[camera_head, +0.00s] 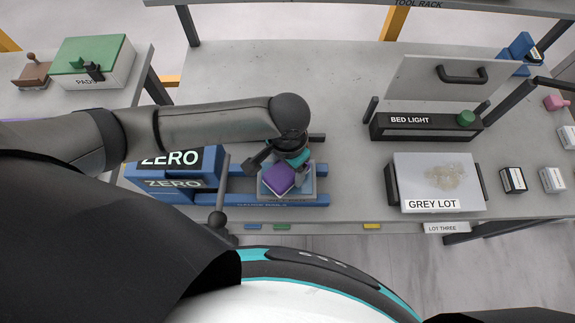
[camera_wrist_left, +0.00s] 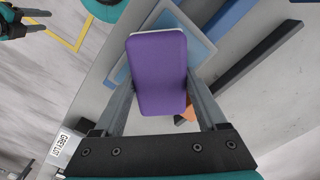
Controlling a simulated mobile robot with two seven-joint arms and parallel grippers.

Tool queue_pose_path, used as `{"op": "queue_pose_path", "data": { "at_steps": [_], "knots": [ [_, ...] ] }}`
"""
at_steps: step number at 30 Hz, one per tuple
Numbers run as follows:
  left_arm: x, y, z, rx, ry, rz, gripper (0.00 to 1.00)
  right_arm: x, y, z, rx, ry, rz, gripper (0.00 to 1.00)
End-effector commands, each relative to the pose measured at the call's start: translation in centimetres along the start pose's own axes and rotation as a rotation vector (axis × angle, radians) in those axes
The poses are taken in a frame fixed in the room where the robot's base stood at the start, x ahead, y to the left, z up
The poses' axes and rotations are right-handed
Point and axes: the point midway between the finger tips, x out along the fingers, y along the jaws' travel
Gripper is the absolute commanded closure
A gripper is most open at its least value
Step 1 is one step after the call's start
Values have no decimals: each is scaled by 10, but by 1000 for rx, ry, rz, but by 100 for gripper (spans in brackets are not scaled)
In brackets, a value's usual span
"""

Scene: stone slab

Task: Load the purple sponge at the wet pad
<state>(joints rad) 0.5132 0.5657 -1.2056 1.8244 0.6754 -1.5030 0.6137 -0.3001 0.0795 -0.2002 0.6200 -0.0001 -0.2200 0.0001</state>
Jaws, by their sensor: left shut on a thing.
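My left gripper (camera_head: 286,172) is shut on the purple sponge (camera_head: 278,178), which has a pale underside edge. In the left wrist view the sponge (camera_wrist_left: 158,75) sits between the two fingers. A pale blue, flat pad or tray (camera_head: 308,188) lies below the sponge on the blue stand; its edge also shows in the wrist view (camera_wrist_left: 203,45). I take it for the wet pad, though no label shows. The sponge covers much of it, and I cannot tell whether they touch. My right gripper (camera_wrist_left: 46,20) shows at the wrist view's top left corner, fingers apart and empty.
Blue blocks marked ZERO (camera_head: 180,160) stand left of the pad. A grey-topped box marked GREY LOT (camera_head: 415,170) and a BED LIGHT unit (camera_head: 400,128) stand to the right. A green-lidded PADS box (camera_head: 105,75) is far left. The slab behind my left arm is clear.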

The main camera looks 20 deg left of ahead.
Motion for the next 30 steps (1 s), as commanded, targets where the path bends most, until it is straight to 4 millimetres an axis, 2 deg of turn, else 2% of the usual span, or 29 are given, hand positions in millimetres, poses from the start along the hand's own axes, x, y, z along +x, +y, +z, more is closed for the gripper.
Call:
{"op": "queue_pose_path", "data": {
  "at_steps": [30],
  "knots": [
    [10,0,0,0,0,1,70,4,1,0,1,0,1,50]
  ]
}}
